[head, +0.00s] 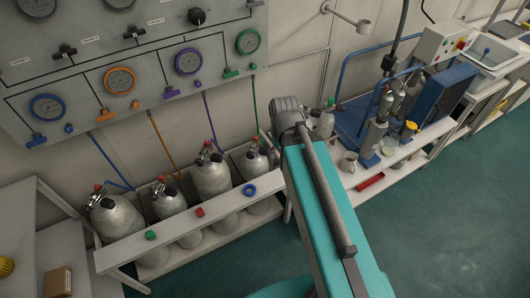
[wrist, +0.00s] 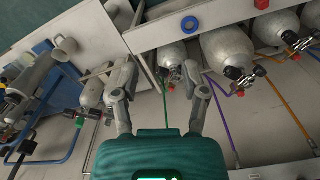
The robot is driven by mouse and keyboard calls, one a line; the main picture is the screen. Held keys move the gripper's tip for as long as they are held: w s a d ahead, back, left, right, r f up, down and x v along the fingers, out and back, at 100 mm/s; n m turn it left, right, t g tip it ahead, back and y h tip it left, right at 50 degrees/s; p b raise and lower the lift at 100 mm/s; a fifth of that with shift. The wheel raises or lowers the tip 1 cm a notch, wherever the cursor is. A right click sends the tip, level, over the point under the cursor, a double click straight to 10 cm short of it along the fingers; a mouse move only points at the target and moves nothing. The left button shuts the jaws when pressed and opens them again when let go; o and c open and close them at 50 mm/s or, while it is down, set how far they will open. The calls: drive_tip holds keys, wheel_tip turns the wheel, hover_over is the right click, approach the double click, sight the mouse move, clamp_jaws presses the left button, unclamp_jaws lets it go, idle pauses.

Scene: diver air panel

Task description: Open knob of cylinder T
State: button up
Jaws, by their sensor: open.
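Several grey cylinders with red-knobbed valves stand in the rack: in the head view, one at the left end (head: 116,218), two in the middle (head: 168,203) (head: 212,178), and one at the right end (head: 256,164). No readable mark shows which is cylinder T. My arm hides the gripper in the head view.
The gauge panel (head: 90,45) is on the wall above the rack, with coloured hoses running down. More cylinders (head: 326,122) and a blue machine (head: 440,100) stand right of my arm. Green floor (head: 470,210) is open.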

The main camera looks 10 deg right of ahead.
drive_tip(key=o, duration=0.5)
drive_tip(key=shift+f, duration=0.25)
drive_tip(key=m+t+y+b, duration=0.7)
drive_tip(key=m+y+b, duration=1.3)
drive_tip(key=b, duration=3.3)
approach(267, 152)
drive_tip(key=s+d+m+h, duration=0.1)
drive_tip(key=m+h, duration=0.1)
drive_tip(key=s+d+r+m+h, duration=0.1)
drive_tip(key=m+h, duration=0.1)
drive_tip(key=shift+d, duration=0.2)
drive_tip(key=shift+w+d+m+t+b, duration=0.3)
drive_tip(key=shift+d+m+b, duration=0.15)
drive_tip(key=shift+d, duration=0.15)
drive_tip(key=shift+a, duration=0.1)
drive_tip(key=x, duration=1.3)
drive_tip(key=shift+a+r, duration=0.2)
drive_tip(key=shift+a, duration=0.1)
